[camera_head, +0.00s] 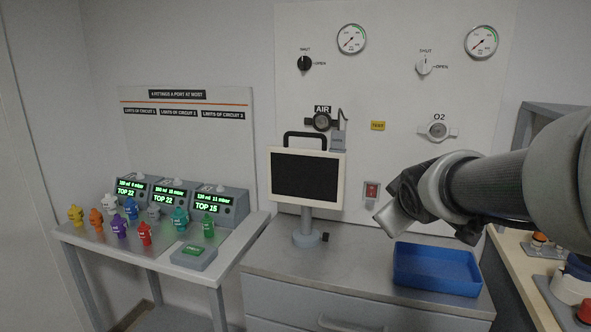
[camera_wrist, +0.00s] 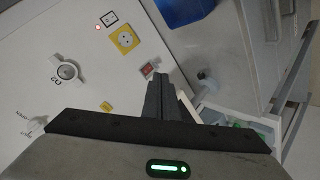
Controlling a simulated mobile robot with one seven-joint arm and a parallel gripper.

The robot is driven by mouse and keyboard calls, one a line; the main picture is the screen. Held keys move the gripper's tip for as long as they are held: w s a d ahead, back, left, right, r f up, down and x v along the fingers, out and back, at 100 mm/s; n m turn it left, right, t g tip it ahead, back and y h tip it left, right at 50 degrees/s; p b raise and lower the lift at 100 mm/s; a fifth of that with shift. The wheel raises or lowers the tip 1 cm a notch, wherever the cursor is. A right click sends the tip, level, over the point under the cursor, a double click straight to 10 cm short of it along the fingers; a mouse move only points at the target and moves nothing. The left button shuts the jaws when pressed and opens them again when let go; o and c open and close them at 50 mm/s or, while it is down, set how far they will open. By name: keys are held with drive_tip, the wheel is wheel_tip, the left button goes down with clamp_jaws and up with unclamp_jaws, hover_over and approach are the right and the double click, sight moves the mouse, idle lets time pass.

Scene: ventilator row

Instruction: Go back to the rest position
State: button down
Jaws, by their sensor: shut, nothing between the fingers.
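My gripper (camera_wrist: 163,82) is shut and empty; its two fingers lie together in the wrist view. In the head view my arm reaches in from the right, and its wrist end hangs in front of the wall panel, above the counter and the blue tray (camera_head: 437,268). The fingertips are hard to make out there. A red rocker switch (camera_head: 371,191) on the panel is just left of the wrist end; it also shows near the fingertips in the wrist view (camera_wrist: 148,69).
A monitor (camera_head: 306,177) stands on the counter left of my arm. Coloured fittings (camera_head: 145,233) and several green-lit units (camera_head: 168,197) fill the left table. The O2 outlet (camera_head: 438,130) and gauges (camera_head: 481,42) are on the wall panel. Bare counter lies between monitor and tray.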

drive_tip(key=s+a+f+m+g+y, duration=0.1)
drive_tip(key=s+a+f+m+g, duration=0.1)
drive_tip(key=s, duration=0.6)
drive_tip(key=s+a+f+m+g, duration=0.2)
drive_tip(key=s+a+m, duration=0.1)
drive_tip(key=s, duration=0.5)
drive_tip(key=s+a+f+m+g+y, duration=0.1)
drive_tip(key=s+a+f+m+g, duration=0.15)
drive_tip(key=s, duration=0.65)
wheel_tip(320, 180, up, 25)
drive_tip(key=w+p, duration=0.1)
drive_tip(key=p, duration=2.4)
drive_tip(key=shift+d+r+t, duration=0.2)
drive_tip(key=shift+d+t, duration=0.1)
drive_tip(key=shift+t, duration=0.15)
drive_tip(key=shift+n, duration=0.25)
